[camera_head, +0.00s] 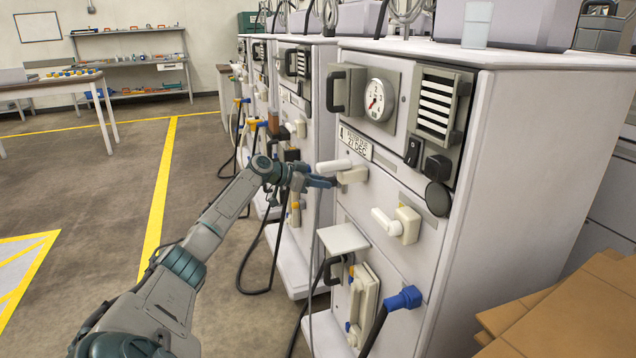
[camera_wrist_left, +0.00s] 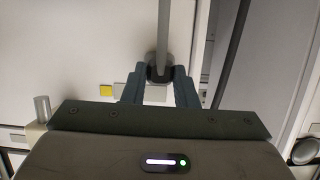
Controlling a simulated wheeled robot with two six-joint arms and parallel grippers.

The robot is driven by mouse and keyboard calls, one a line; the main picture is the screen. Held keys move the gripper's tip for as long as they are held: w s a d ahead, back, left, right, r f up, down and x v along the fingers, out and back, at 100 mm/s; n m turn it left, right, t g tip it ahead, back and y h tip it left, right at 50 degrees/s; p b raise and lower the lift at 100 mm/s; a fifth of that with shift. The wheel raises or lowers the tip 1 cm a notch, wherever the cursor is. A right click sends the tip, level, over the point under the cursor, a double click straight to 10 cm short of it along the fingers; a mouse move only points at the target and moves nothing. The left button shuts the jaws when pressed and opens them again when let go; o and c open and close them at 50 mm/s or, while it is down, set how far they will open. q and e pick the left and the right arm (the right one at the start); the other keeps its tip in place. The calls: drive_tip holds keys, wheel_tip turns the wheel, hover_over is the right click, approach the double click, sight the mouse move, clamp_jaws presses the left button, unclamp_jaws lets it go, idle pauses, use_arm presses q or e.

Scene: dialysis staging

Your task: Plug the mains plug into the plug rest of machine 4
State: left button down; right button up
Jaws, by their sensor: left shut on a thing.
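My left gripper (camera_head: 322,181) is in front of the machine labelled 4 (camera_head: 357,143), just below the upper white fitting (camera_head: 350,173). In the left wrist view its fingers (camera_wrist_left: 158,88) are shut on a dark plug (camera_wrist_left: 158,73), whose grey cord (camera_wrist_left: 163,30) runs away from it. In the head view the plug is hidden by the gripper, and a grey cord (camera_head: 316,220) hangs below. A second white fitting (camera_head: 408,225) sits lower right on the panel. I cannot tell which fitting is the plug rest, or whether the plug touches it. My right gripper is not in view.
A blue-ended connector (camera_head: 404,299) and a small shelf (camera_head: 343,238) stick out low on the machine front. Black hoses (camera_head: 272,265) hang beside the neighbouring machines. Cardboard boxes (camera_head: 560,315) stand at lower right.

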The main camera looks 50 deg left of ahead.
use_arm(q)
drive_tip(key=c, duration=1.1)
unclamp_jaws()
drive_tip(key=shift+w+d, duration=0.1)
drive_tip(key=shift+w, duration=0.05)
drive_tip(key=shift+b+v, duration=0.9)
drive_tip(key=shift+v, duration=4.5)
